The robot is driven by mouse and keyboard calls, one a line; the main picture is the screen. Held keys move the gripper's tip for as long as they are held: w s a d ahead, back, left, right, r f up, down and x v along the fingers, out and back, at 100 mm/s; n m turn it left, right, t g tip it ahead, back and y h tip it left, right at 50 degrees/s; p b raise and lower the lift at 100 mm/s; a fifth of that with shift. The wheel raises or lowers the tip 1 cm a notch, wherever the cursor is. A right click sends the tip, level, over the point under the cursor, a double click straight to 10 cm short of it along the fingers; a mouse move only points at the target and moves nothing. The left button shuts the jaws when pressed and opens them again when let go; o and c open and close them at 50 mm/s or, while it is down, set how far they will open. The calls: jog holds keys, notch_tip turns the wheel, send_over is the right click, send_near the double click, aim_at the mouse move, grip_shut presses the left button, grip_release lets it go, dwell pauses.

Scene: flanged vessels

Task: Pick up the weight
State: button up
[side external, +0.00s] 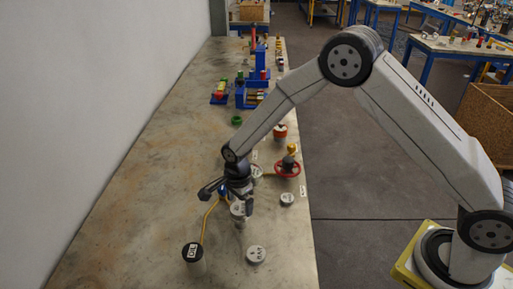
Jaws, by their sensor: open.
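My gripper (241,208) points down over the near part of the bench, with its fingers open. A small pale grey cylinder (237,210) stands between or right behind the fingers; I cannot tell whether they touch it. Two other short grey round pieces stand close by: one (287,199) to the right and one (256,254) in front, with dark marks on its top. I cannot tell for certain which of these is the weight. My gripper hides part of the cylinder and what lies behind it.
A can marked OIL (194,262) with a black top and a thin yellow spout (208,222) stands front left of my gripper. A red handwheel (287,168) is at the right edge. Blue fixtures (246,97) stand further back. The bench (130,200) is clear on the left.

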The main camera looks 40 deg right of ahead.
jog(key=shift+f, duration=1)
grip_shut()
